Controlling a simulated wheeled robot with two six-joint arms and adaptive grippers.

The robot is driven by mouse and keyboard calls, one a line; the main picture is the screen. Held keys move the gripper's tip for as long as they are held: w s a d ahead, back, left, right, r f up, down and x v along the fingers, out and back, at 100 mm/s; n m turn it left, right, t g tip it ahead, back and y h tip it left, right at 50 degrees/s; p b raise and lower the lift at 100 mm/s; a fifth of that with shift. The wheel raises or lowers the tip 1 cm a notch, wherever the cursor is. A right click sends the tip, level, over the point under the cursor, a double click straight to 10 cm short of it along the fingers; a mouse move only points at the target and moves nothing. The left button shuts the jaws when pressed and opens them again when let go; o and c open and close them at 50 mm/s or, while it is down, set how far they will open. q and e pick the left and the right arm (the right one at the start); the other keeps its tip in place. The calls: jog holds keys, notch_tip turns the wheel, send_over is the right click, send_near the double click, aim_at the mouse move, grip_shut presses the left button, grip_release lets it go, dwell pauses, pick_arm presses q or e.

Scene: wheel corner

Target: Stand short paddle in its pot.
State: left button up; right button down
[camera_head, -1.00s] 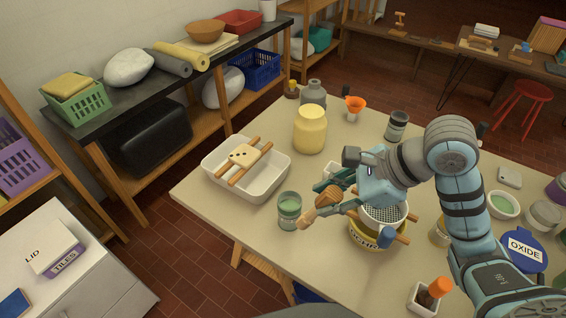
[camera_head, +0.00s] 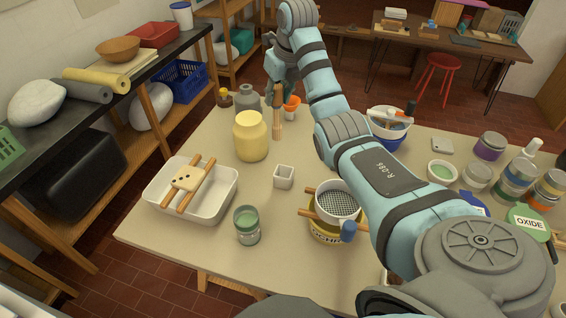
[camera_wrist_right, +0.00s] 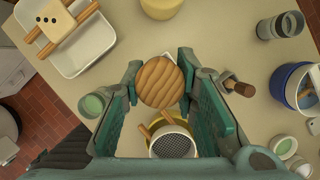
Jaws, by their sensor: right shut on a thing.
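In the right wrist view the paddle's rounded wooden end (camera_wrist_right: 159,82) fills the space between the two fingers. A small white square pot (camera_head: 284,176) stands open on the table, nearer than the gripper in the head view. It looks empty. I cannot tell how high the paddle hangs above the table. My left gripper is not in view.
Near the pot are a yellow jar (camera_head: 250,137), a glass with green contents (camera_head: 246,224) and a sieve (camera_head: 338,200) on a yellow tub. A white tray (camera_head: 215,203) holds a board on two sticks.

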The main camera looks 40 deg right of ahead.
notch_tip(320, 180, down, 20)
jog(key=d+m+b, duration=0.1)
jog(key=d+b, duration=0.1)
jog(key=b, duration=0.3)
jog(key=shift+s, duration=0.3)
jog(key=shift+f+b, duration=0.1)
jog(key=shift+b, duration=0.2)
jog(key=c, duration=1.6)
grip_release()
jog(key=shift+f, duration=0.1)
jog(key=shift+c, duration=0.2)
jog(key=o, duration=0.4)
jog(key=shift+c, duration=0.2)
